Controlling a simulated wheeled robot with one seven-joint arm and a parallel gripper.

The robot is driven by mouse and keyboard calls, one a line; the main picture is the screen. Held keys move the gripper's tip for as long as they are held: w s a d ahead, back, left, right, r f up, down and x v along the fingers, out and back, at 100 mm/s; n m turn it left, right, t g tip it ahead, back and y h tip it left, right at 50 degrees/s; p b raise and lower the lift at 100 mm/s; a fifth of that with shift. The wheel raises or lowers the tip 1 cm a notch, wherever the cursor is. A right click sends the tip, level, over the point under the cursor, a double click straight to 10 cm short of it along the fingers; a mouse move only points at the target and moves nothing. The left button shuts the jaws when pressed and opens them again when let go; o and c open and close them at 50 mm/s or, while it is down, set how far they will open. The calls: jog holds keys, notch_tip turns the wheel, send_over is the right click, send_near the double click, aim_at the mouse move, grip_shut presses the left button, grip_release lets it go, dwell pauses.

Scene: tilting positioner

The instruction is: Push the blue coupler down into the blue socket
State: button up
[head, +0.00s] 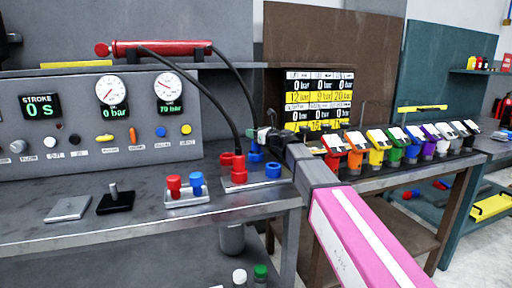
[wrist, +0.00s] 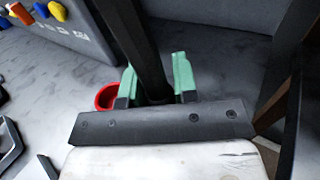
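My gripper (head: 263,134) has green fingertips and is at the upper end of the blue coupler (head: 256,154), above the metal plate (head: 240,184). In the wrist view the green fingertips (wrist: 156,82) close on both sides of a black hose (wrist: 147,45); no blue part shows between them. The blue socket (head: 273,170) is a blue ring on the right of the plate. The coupler appears behind and left of this ring, apart from it. Its lower end and exact height over the plate are unclear.
A small holder (head: 187,198) with red and blue plugs is further left. A gauge panel (head: 90,120) rises behind. Several coloured bins (head: 376,146) stand right.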

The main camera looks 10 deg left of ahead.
grip_shut()
jog(key=shift+r, duration=0.1)
